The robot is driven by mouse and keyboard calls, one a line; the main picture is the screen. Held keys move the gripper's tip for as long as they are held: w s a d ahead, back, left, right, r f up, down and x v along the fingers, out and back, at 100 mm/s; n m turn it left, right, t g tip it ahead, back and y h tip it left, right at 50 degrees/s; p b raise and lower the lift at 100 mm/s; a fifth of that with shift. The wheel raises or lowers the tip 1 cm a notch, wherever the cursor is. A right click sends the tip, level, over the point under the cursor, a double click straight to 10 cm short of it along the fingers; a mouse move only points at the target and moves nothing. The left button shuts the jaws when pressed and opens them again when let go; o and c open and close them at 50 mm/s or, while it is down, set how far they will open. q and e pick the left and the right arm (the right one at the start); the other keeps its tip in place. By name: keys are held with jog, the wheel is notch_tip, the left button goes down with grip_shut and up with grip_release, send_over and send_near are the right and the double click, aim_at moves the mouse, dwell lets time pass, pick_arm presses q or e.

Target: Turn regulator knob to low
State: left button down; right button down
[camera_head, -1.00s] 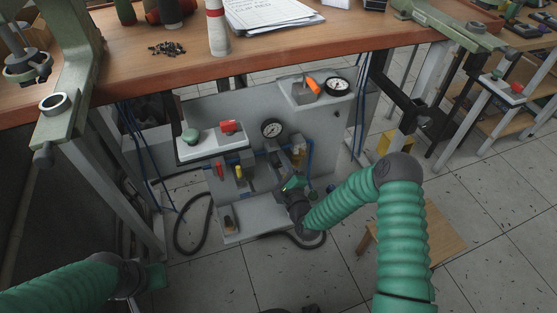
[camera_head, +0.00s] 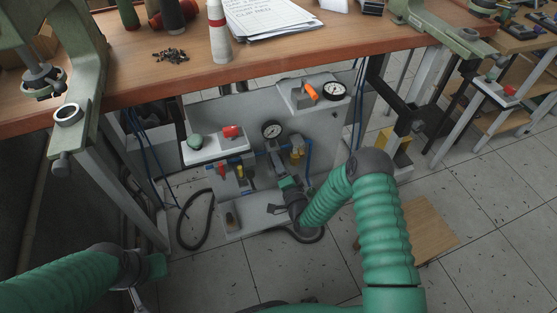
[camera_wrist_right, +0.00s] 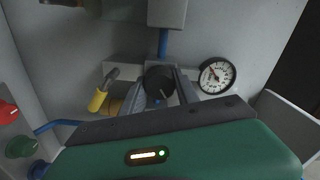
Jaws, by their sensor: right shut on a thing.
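The regulator knob is a round dark knob (camera_wrist_right: 159,82) in the right wrist view. It sits between the two grey fingers of my right gripper (camera_wrist_right: 160,92), which is shut on it. In the head view my right gripper (camera_head: 284,186) reaches low into the panel under the bench, and the knob is hidden there. A white round gauge (camera_wrist_right: 217,76) stands just right of the knob, its needle toward the upper left. A gauge (camera_head: 271,129) also shows above the gripper in the head view. My left gripper (camera_head: 138,296) is at the lower left, away from the panel, its fingers barely visible.
Red (camera_wrist_right: 8,112) and green (camera_wrist_right: 23,146) knobs are farther left. The wooden bench top (camera_head: 290,62) overhangs the panel.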

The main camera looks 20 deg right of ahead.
jog(key=n, duration=0.2)
jog(key=n+p, duration=0.1)
jog(key=n, duration=0.2)
jog(key=shift+s+a+f+n+p, duration=0.2)
jog(key=shift+a+f+n+p, duration=0.1)
jog(key=shift+n+p, duration=0.1)
jog(key=n+p, duration=0.1)
jog(key=n, duration=0.4)
jog(key=shift+d+f, duration=0.1)
jog(key=shift+n, duration=0.3)
jog(key=c, duration=1)
grip_release()
jog(key=shift+w, duration=0.1)
jog(key=shift+c, duration=0.2)
jog(key=shift+o, duration=0.7)
jog(key=shift+d+r, duration=0.1)
jog(key=shift+r, duration=0.1)
